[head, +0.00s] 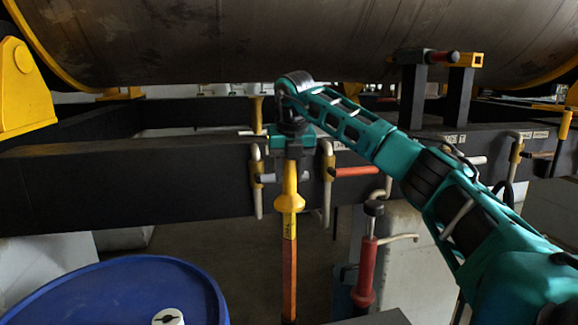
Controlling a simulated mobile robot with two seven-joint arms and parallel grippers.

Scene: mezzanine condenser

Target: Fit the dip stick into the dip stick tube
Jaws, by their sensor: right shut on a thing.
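My right gripper (291,150) is shut on the top of the dip stick (290,184), and its jaws hide the upper end. The dip stick is yellow and stands upright below the jaws. A wider yellow collar (289,203) sits on its line, with dark marks just below it and a long orange-brown length (289,275) running down towards the picture's bottom edge. I cannot tell whether the collar and the lower length belong to the dip stick or are the dip stick tube. No separate tube can be made out for sure. My left gripper is not in view.
A blue drum (120,285) with a white ring-shaped piece (168,317) stands at the lower left. A red cylinder with a dark top (366,262) stands right of the stick. Behind are a dark beam (130,185) with pipes and valves, and a large metal vessel (230,40) above.

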